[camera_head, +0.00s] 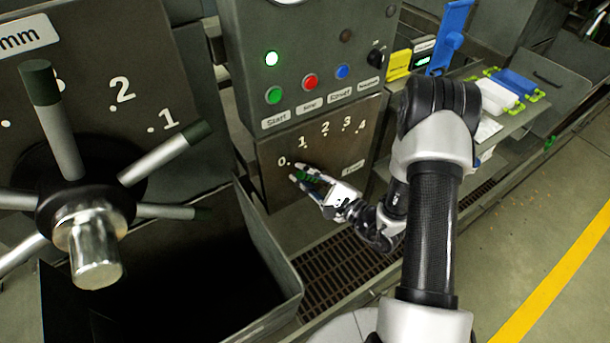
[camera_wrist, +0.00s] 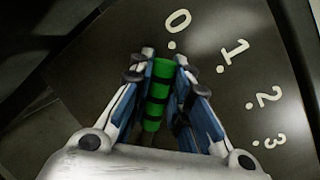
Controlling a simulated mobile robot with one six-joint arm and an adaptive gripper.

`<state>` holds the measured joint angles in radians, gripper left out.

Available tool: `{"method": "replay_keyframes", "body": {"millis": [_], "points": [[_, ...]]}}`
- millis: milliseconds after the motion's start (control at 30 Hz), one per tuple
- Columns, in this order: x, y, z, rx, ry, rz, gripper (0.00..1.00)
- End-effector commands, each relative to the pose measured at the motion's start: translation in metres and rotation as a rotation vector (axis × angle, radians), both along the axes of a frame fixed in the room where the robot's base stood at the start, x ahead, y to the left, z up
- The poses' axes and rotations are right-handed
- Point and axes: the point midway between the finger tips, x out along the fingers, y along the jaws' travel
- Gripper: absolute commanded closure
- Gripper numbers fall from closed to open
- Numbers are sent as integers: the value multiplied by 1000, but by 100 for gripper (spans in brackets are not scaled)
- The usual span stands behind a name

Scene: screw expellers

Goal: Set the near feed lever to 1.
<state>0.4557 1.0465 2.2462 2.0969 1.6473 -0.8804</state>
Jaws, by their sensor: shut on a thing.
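The near feed lever has a green grip with dark bands (camera_wrist: 157,95). My gripper (camera_wrist: 160,75) is shut around this grip, with one finger on each side of it. In the wrist view the grip points towards the 0 mark, and the 1, 2 and 3 marks curve away to the right. In the head view my gripper (camera_head: 302,172) is at the dial plate (camera_head: 262,168), just below the 0. Only a little of the green lever (camera_head: 305,176) shows there between the fingers. The lever's pivot is hidden by my gripper.
Above the dial is a panel with a green button (camera_head: 273,95), a red button (camera_head: 310,82) and a blue button (camera_head: 342,71). A large spoked handwheel (camera_head: 85,200) stands at the left. An open dark bin (camera_head: 265,240) lies below, beside a floor grate (camera_head: 345,262).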

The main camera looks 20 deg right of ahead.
Motion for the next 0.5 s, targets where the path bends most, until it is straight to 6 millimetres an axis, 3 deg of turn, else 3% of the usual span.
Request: {"method": "replay_keyframes", "body": {"millis": [267, 500], "points": [[1, -4, 3, 32, 10, -2, 100], [9, -27, 20, 246, 79, -3, 100]]}}
